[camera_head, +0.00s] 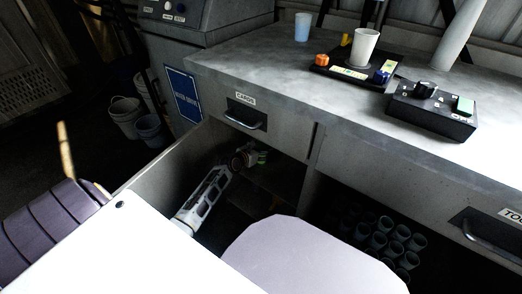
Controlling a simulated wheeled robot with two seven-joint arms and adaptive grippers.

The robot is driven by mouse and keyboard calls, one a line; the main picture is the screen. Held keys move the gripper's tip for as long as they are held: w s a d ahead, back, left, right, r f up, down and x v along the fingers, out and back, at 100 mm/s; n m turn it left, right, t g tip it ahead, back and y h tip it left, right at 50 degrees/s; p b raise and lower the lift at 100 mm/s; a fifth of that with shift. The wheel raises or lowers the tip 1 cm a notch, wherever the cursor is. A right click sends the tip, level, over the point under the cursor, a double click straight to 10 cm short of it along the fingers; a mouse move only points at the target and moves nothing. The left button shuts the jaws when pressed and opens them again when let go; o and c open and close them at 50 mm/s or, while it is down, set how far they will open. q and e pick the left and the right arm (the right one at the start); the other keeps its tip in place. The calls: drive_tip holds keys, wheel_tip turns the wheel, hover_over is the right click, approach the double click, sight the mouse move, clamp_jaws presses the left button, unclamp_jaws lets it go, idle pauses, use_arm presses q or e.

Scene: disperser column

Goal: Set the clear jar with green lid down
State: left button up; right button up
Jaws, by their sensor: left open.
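The clear jar with green lid (262,157) is small and dim in the shadowed open compartment under the counter. Mostly its green part shows beside my left gripper (251,158), which reaches in from the lower left. The gripper's fingers are open at the jar, and I cannot tell whether they touch it. The jar's base and what it rests on are hard to make out. My right gripper is not in view.
The grey counter (270,68) carries a blue cup (303,27), a black tray (325,72) with a white cup (364,48), and a black control box (432,108). Several cups (390,240) stand in the lower right compartment. Buckets (150,130) stand on the floor at left.

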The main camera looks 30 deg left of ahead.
use_arm(q)
drive_tip(key=shift+s+r, duration=0.1)
drive_tip(key=shift+s+r+p, duration=0.25)
drive_tip(key=shift+s+p, duration=0.1)
drive_tip(key=shift+s, duration=0.05)
drive_tip(key=p+v, duration=0.4)
drive_tip(key=v, duration=0.6)
drive_tip(key=shift+s+p, duration=0.3)
drive_tip(key=shift+s, duration=0.1)
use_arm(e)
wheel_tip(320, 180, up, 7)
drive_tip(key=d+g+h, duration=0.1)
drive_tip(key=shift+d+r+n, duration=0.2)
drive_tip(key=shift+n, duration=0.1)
use_arm(q)
drive_tip(key=shift+r, duration=0.1)
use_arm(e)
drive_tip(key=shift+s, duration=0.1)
use_arm(q)
drive_tip(key=shift+d, duration=0.1)
